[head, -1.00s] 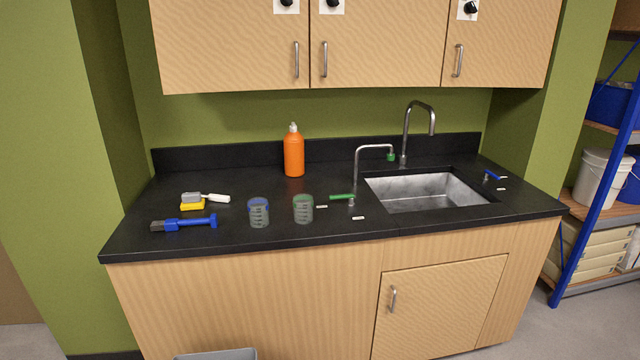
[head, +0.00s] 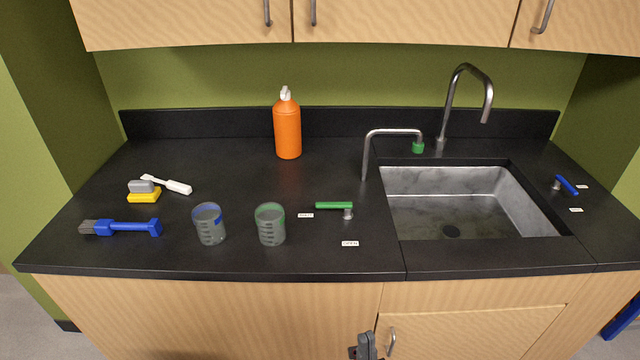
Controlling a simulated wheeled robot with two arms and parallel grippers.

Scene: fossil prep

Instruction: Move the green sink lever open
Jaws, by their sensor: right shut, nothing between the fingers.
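The green sink lever (head: 335,206) is a short green handle on a small metal post, on the black counter left of the sink. It points left, toward a small white label (head: 306,215). A second white label (head: 350,243), which seems to read OPEN, lies in front of its post. My right gripper (head: 365,345) shows at the bottom edge, in front of the cabinet and below the counter's front edge. It is shut and empty, well apart from the lever. My left gripper is out of view.
A green-rimmed beaker (head: 270,224) and a blue-rimmed beaker (head: 210,224) stand left of the lever. A thin faucet with a green tip (head: 418,147) rises behind it. The sink (head: 450,205) is to the right, with a blue lever (head: 567,185) beyond. An orange bottle (head: 287,128) stands behind.

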